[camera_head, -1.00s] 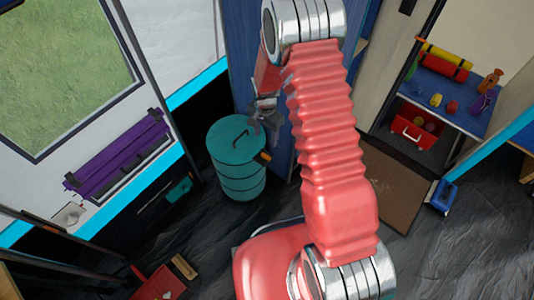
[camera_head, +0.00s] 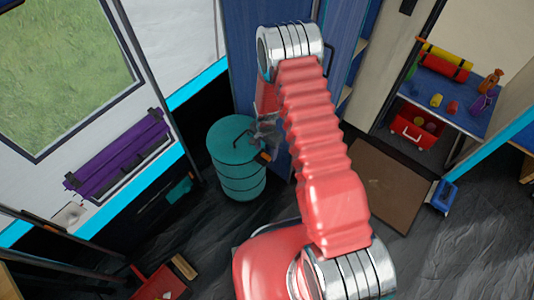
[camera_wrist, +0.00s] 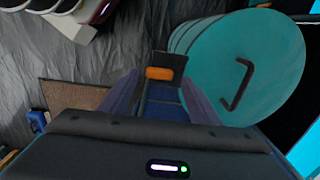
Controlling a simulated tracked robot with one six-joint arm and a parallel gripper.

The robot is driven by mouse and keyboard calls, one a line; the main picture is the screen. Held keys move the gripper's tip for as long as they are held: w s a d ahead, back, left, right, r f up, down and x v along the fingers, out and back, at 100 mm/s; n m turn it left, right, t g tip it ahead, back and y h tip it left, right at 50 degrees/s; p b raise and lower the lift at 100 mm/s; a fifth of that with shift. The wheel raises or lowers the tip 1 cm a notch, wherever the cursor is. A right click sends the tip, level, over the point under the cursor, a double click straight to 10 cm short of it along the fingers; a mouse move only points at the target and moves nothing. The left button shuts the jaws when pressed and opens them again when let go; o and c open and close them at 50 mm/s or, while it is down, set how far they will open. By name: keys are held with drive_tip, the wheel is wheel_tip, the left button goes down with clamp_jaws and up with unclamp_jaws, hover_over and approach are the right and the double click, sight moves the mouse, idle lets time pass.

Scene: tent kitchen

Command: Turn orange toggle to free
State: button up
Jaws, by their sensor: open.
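A teal drum (camera_head: 238,180) with a black handle on its lid stands on the dark floor, left of my arm. The orange toggle (camera_head: 264,157) sits on a dark mount at the drum's right rim. In the wrist view the orange toggle (camera_wrist: 160,73) lies crosswise, straight ahead between my two fingers, with the teal drum (camera_wrist: 255,60) to its right. My gripper (camera_wrist: 160,95) is open, its fingers on either side of the line to the toggle. I cannot tell whether they touch it. In the head view my gripper (camera_head: 266,132) is just above the toggle, partly blurred.
A blue panel (camera_head: 230,50) stands right behind the drum. A brown mat (camera_head: 388,187) lies to the right, with a blue item (camera_head: 444,196) beside it.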

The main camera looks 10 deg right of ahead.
sight(265, 159)
drive_tip(key=shift+f, duration=1.45)
drive_tip(key=shift+c, duration=0.3)
drive_tip(key=c, duration=0.9)
drive_tip(key=shift+d, duration=0.2)
drive_tip(key=shift+c, duration=0.5)
drive_tip(key=shift+w+a, duration=0.1)
drive_tip(key=shift+a, duration=0.1)
